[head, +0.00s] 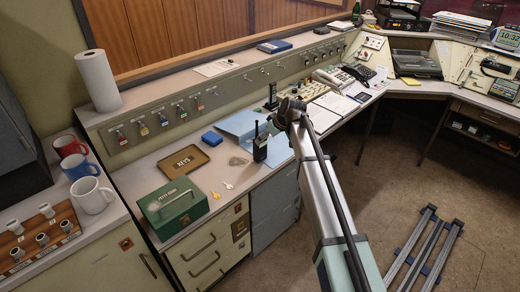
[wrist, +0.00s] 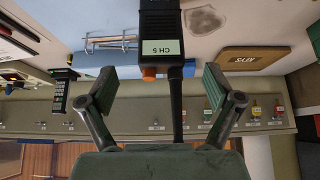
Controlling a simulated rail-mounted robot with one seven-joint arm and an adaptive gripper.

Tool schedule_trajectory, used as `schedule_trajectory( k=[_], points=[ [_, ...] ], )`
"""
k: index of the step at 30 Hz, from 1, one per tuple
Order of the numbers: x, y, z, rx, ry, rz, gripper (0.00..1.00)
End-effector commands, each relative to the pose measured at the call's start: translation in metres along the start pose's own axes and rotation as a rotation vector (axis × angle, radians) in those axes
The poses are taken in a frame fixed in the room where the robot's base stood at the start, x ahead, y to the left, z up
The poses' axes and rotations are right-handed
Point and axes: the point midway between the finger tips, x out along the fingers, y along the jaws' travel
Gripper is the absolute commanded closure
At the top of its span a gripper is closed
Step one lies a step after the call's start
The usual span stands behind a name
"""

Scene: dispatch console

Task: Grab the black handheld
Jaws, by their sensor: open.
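The black handheld (head: 260,148) stands upright on the desk, its antenna up, beside a light blue folder. In the wrist view, which is upside down, the handheld (wrist: 160,22) shows a pale "CH 5" label, and its antenna runs down the picture between the fingers. My gripper (wrist: 158,76) is open, with one finger on each side of the antenna and visible gaps on both sides. The handheld's body lies beyond the fingertips in the picture. In the head view my arm reaches in from the lower right, and I cannot make out the fingers there.
A brown KEYS tray (head: 183,161), blue box (head: 212,138) and green cash box (head: 173,207) are left of the handheld. The light blue folder (head: 240,122) lies close behind it. A second dark handset (head: 271,97) stands farther back. Key hooks line the console face.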

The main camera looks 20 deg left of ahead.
Motion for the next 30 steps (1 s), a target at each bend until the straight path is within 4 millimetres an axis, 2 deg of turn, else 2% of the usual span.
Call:
schedule_trajectory(
  k=[11, 21, 28, 29, 30],
  points=[
    [0.022, -0.001, -0.001, 0.0, -0.001, -0.001, 0.1],
    [0.062, -0.001, -0.001, 0.0, -0.001, -0.001, 0.1],
    [0.065, -0.001, 0.0, 0.0, 0.001, 0.0, 0.1],
    [0.065, -0.001, 0.0, 0.0, 0.0, 0.0, 0.17],
    [0.065, -0.001, 0.0, 0.0, 0.0, 0.0, 0.31]
  ],
)
